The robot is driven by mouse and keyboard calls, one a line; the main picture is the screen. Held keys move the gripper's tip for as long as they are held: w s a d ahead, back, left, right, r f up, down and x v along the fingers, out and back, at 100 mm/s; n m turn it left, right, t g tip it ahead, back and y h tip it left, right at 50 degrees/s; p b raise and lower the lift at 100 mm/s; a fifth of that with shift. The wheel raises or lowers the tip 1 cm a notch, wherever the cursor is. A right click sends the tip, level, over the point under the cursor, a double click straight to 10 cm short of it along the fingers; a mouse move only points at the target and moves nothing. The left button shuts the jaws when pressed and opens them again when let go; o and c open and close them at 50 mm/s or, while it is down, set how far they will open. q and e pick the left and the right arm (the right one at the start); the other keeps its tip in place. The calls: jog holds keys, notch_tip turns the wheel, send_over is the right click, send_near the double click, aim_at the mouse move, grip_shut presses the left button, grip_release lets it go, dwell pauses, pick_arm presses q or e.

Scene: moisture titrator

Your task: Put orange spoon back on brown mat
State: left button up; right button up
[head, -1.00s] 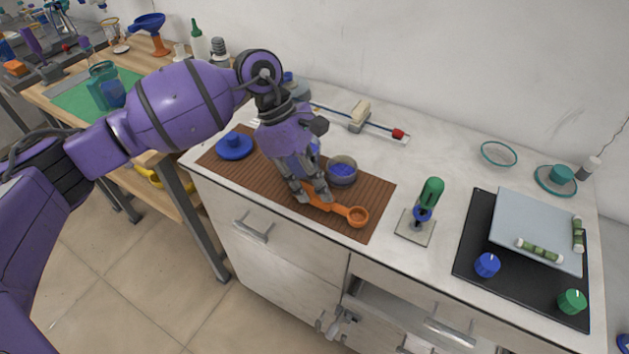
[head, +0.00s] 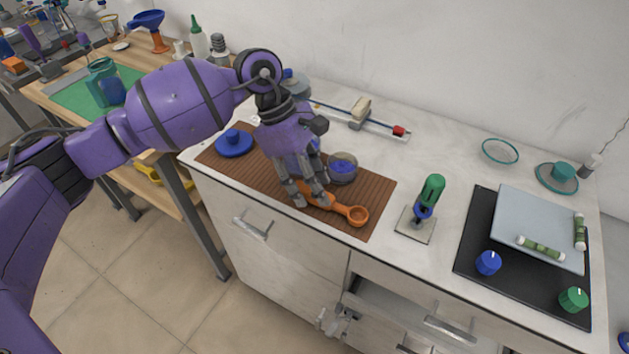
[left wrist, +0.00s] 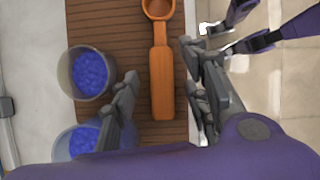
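The orange spoon (head: 357,215) lies on the brown mat (head: 374,195), its bowl toward the right end and its handle partly hidden by my left gripper. My left gripper (head: 312,202) is low over the handle, with its fingers apart. In the left wrist view, the spoon (left wrist: 162,85) runs between the two fingers of my left gripper (left wrist: 163,103), with visible gaps on both sides. The mat (left wrist: 110,25) shows under it. My right gripper (head: 337,320) is low in front of the cabinet; its finger opening is unclear.
A grey bowl of blue grains (head: 342,170) stands beside my left gripper; a second blue-filled bowl (left wrist: 75,142) is partly hidden. A blue lidded dish (head: 234,145) is on the mat's left. A green-handled stand (head: 428,200) and black hotplate (head: 476,235) are to the right.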

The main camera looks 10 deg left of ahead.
pick_arm(q)
jog(key=shift+r, duration=0.1)
dwell(0.5)
jog(key=shift+p+v, duration=1.1)
jog(key=shift+v, duration=2.85)
pick_arm(e)
jog(key=w+r, duration=0.2)
jog(key=r, duration=0.1)
jog(key=shift+t, duration=0.3)
jog(key=shift+s, duration=0.1)
pick_arm(q)
jog(key=v, duration=1.2)
